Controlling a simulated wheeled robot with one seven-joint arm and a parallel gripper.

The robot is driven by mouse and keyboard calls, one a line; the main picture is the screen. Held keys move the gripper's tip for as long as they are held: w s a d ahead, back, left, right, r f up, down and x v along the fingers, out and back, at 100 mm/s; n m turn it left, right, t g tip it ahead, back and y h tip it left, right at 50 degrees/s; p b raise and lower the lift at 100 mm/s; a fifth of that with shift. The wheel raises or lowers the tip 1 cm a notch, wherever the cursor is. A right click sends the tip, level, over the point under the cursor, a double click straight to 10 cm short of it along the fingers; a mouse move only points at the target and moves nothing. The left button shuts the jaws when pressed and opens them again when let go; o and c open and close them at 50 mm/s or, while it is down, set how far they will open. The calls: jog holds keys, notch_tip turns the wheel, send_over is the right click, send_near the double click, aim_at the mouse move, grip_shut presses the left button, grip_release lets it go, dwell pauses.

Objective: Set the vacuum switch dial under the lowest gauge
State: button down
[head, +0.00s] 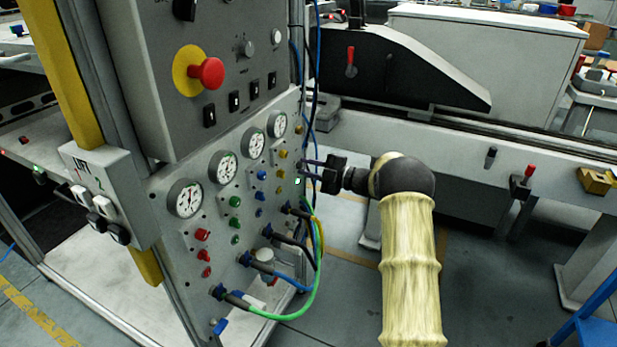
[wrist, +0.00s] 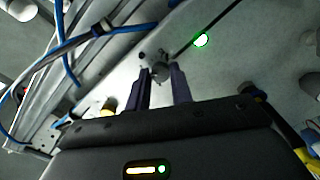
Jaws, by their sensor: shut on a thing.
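The grey panel (head: 172,236) bears several round white gauges in a slanting row. The gauge nearest the front (head: 186,198) sits lowest in the picture. Red knobs (head: 203,234) are under it; green, blue and yellow ones are under the others. My gripper (head: 303,169) is at the panel's far right edge, away from the front gauge. In the wrist view, my gripper's fingers (wrist: 162,78) are shut on a small dark grey knob (wrist: 157,68) on the panel face. In the head view my fingers hide that knob. The gauge needles are too small to read surely.
A lit green lamp (wrist: 201,40) is beside the knob; it also shows in the head view (head: 297,181). Blue cables (wrist: 110,35) run close to my gripper. A green-yellow hose (head: 317,260) loops below. A red emergency button (head: 207,73) is above. Open floor lies right of the panel.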

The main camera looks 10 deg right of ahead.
jog(key=n+b, duration=0.7)
jog(key=b, duration=0.1)
jog(key=shift+d+f, duration=0.1)
jog(key=shift+n, duration=0.3)
jog(key=c, duration=1.2)
grip_release()
jog(key=shift+c, duration=0.2)
jog(key=p+v, duration=0.3)
jog(key=v, duration=1.4)
jog(key=shift+s+d, duration=0.15)
